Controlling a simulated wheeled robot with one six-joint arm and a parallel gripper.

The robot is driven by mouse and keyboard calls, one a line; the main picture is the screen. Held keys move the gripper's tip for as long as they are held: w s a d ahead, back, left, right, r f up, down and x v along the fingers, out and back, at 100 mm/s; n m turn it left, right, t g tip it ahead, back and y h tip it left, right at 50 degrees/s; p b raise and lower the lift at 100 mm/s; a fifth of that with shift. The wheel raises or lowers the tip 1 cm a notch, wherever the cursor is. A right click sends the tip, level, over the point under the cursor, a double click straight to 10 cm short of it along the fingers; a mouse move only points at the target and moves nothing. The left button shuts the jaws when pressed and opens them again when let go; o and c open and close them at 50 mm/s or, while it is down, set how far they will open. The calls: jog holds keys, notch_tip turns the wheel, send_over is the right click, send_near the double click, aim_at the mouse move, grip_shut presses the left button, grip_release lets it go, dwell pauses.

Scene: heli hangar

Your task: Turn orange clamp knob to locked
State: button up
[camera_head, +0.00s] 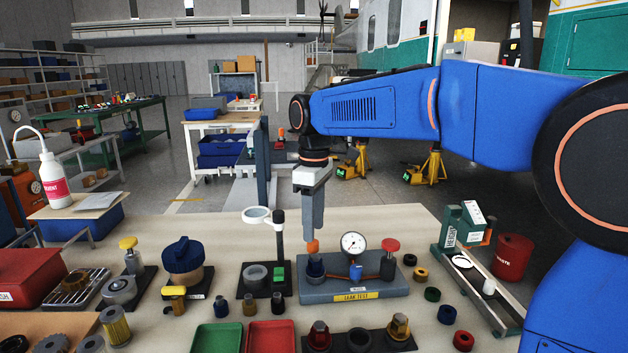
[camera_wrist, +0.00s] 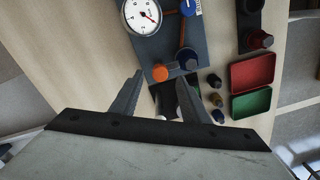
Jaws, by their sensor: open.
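The orange clamp knob (camera_head: 313,247) sits above a dark blue cylinder (camera_head: 316,268) at the left end of the grey leak test fixture (camera_head: 340,292). My gripper (camera_head: 315,232) points down just above the knob, with its fingers spread. In the wrist view the knob (camera_wrist: 160,73) shows ahead of the gap between the open fingertips (camera_wrist: 159,78). The knob looks free of the fingers, but exact contact is hard to tell. The knob's locked mark cannot be read.
A gauge (camera_head: 353,244) and a red knob (camera_head: 390,246) stand on the fixture to the right. A magnifier stand (camera_head: 279,240) rises close on the left. Green (camera_head: 218,337) and red (camera_head: 271,336) trays lie in front. Several small caps lie right of the fixture.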

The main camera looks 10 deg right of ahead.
notch_tip(320, 180, up, 14)
jog(key=shift+w+f, duration=0.15)
jog(key=shift+f, duration=0.05)
jog(key=shift+d, duration=0.1)
dwell(0.3)
